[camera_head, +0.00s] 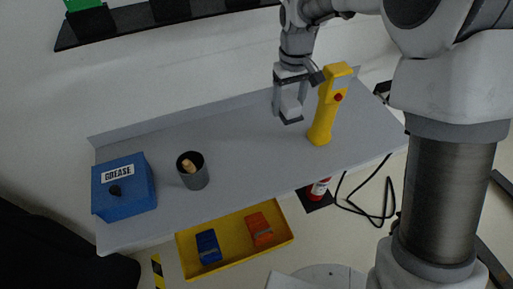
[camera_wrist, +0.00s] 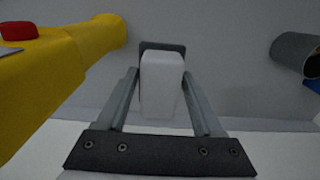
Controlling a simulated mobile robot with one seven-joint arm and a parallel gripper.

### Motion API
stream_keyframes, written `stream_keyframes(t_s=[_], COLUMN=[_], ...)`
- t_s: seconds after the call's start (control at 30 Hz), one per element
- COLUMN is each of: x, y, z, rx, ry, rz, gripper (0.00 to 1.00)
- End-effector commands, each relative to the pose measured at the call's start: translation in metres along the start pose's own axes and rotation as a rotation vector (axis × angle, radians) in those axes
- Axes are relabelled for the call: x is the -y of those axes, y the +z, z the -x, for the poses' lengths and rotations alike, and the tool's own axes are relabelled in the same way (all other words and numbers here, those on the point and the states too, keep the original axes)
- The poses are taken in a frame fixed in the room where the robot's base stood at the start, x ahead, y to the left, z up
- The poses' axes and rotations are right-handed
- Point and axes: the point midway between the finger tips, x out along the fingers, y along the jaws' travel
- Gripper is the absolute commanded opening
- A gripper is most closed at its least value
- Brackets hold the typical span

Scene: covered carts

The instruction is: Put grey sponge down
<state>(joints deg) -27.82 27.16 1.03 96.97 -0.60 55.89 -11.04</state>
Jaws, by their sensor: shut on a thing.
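The grey sponge (camera_head: 291,118) is a pale block with a dark grey bottom layer. It also shows in the wrist view (camera_wrist: 162,85), between the two fingers. My gripper (camera_head: 288,104) is shut on it and holds it over the right part of the grey tabletop (camera_head: 240,130). The sponge looks to be above the surface, but the exact gap cannot be told. The fingers partly hide its sides in the head view.
A yellow handheld device (camera_head: 322,115) with a red button stands close to the right of my gripper. A dark grey cup (camera_head: 195,176) and a blue grease box (camera_head: 125,188) stand at the left. A yellow tray (camera_head: 230,251) sits below the front edge. The middle tabletop is clear.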

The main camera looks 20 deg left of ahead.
Motion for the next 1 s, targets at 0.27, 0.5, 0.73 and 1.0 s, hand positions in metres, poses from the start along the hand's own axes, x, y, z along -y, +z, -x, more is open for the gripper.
stream_keyframes(t_s=[0.27, 0.5, 0.73, 1.0], x=[0.027, 0.080, 0.109, 0.112], y=[0.008, 0.024, 0.032, 0.034], z=[-0.016, -0.049, -0.068, -0.092], rx=[0.003, 0.002, 0.000, 0.003], ry=[-0.001, 0.000, 0.000, 0.000], rz=[0.005, 0.007, 0.002, 0.000], gripper=[0.24, 0.24, 0.24, 0.24])
